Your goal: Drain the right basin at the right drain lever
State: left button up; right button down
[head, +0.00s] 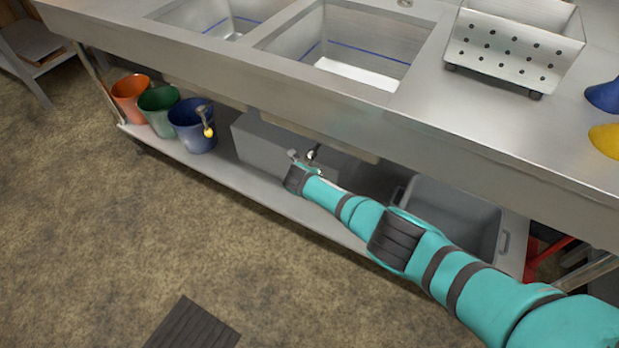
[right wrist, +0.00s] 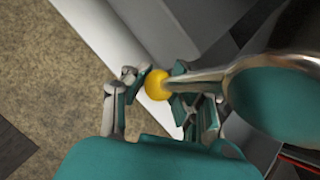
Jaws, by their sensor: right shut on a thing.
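The right basin (head: 372,38) is a steel sink with a blue line around its walls and a bright white patch on its floor; I cannot tell its liquid level. Under it, a small metal drain fitting (head: 313,153) shows beside my right gripper (head: 297,162). In the right wrist view, the yellow knob (right wrist: 157,85) of the right drain lever sits between the fingers of my right gripper (right wrist: 158,92), which is shut on it. In the head view the gripper hides this knob. My left gripper is not in view.
The left basin (head: 232,22) has another yellow-knobbed lever (head: 208,131) over the blue bucket (head: 190,140). Green (head: 158,112) and orange (head: 128,97) buckets stand beside it. A grey tub (head: 465,205) is on the lower shelf. The counter's front edge overhangs my right gripper.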

dwell(0.5)
jog(key=c, duration=1)
grip_release()
jog(key=shift+s+r, duration=0.1)
jog(key=shift+s, duration=0.05)
jog(key=shift+v, duration=5.95)
jog(key=shift+a, duration=0.15)
